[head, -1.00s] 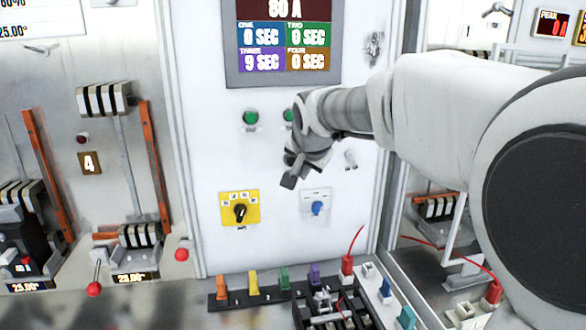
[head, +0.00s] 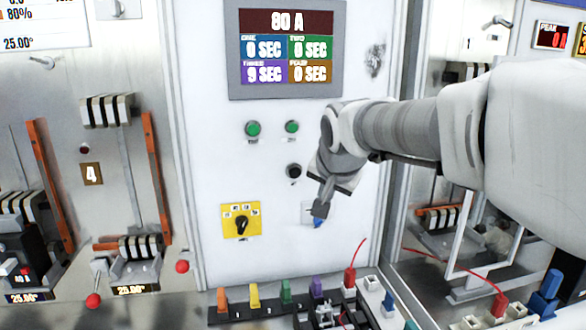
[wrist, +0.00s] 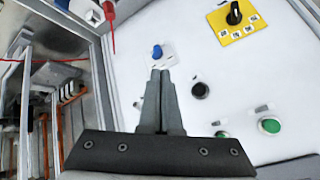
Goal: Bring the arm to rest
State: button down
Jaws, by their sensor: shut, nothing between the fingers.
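My gripper (head: 322,204) is in front of the white panel (head: 205,150), over the plate of the small blue knob (head: 318,223). In the wrist view the gripper (wrist: 160,72) has its two fingers together with nothing between them. The blue knob (wrist: 157,51) shows just beyond the fingertips; I cannot tell whether they touch it. My arm reaches in from the right.
A yellow selector (head: 241,221) with a black knob is left of my gripper. Green buttons (head: 253,129) and a black knob (head: 294,171) are above. The display (head: 287,48) reads 80 A. Below are coloured clips (head: 254,296) and a red plug (head: 349,279) with a wire.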

jog(key=s+d+f+n+g, duration=0.1)
jog(key=s+d+f, duration=0.1)
jog(key=s, duration=0.7)
jog(key=s+d+f+n, duration=0.2)
jog(key=s+d+f, duration=0.1)
jog(key=s, duration=0.5)
jog(key=s+d+f+n+g, duration=0.1)
jog(key=s+f, duration=0.3)
jog(key=s, duration=0.5)
jog(key=shift+s+d+n+g+h, duration=0.3)
jog(key=shift+d+n, duration=0.3)
jog(key=shift+d, duration=0.3)
jog(key=shift+a+f, duration=0.1)
jog(key=shift+a, duration=0.05)
